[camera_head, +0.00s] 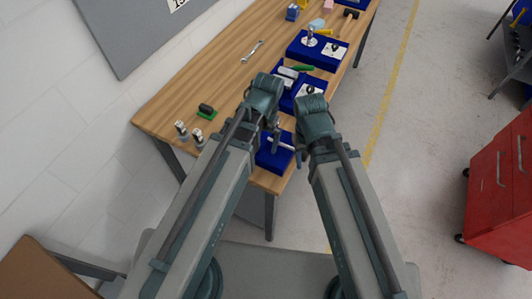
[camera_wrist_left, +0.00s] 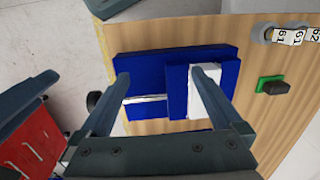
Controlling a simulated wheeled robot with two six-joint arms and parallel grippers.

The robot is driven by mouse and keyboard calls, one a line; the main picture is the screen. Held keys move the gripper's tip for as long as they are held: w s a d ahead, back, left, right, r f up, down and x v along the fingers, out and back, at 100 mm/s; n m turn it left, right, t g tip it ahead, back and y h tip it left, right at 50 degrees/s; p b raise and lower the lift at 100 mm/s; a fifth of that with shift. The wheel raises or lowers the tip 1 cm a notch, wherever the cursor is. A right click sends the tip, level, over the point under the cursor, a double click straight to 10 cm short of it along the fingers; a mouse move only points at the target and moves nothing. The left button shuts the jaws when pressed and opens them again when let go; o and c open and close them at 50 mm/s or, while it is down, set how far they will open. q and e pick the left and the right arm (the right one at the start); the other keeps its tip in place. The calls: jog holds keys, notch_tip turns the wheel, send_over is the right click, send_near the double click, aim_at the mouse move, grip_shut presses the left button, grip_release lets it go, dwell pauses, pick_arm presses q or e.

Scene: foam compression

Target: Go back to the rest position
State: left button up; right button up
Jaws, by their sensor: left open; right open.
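My left gripper (camera_head: 271,138) is over the near end of the wooden table (camera_head: 215,85). In the left wrist view its two fingers (camera_wrist_left: 163,78) are spread apart, with nothing held between them. Below them lies a blue tray (camera_wrist_left: 148,60) with a blue block (camera_wrist_left: 177,92) and a white piece (camera_wrist_left: 207,92); the fingers hide part of these. My right gripper (camera_head: 298,150) is beside the left one, near the table's right edge, open; its fingers are small and partly hidden. The blue tray (camera_head: 268,162) also shows between the arms in the head view.
More blue trays (camera_head: 318,58) with parts stand farther along the table. A green piece with a black top (camera_head: 206,110) and small labelled cylinders (camera_head: 182,130) are at the left. A red cabinet (camera_head: 500,185) stands on the right. The floor between is clear.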

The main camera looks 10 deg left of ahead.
pick_arm(q)
jog(key=s, duration=0.1)
jog(key=s+d, duration=0.1)
jog(key=s, duration=0.1)
jog(key=s+d, duration=0.1)
jog(key=s, duration=0.1)
jog(key=shift+s+d, duration=0.1)
jog(key=shift+d, duration=0.15)
notch_tip(320, 180, down, 7)
jog(key=b, duration=0.6)
jog(key=shift+r+b, duration=0.15)
jog(key=shift+b, duration=0.2)
jog(key=shift+r, duration=0.2)
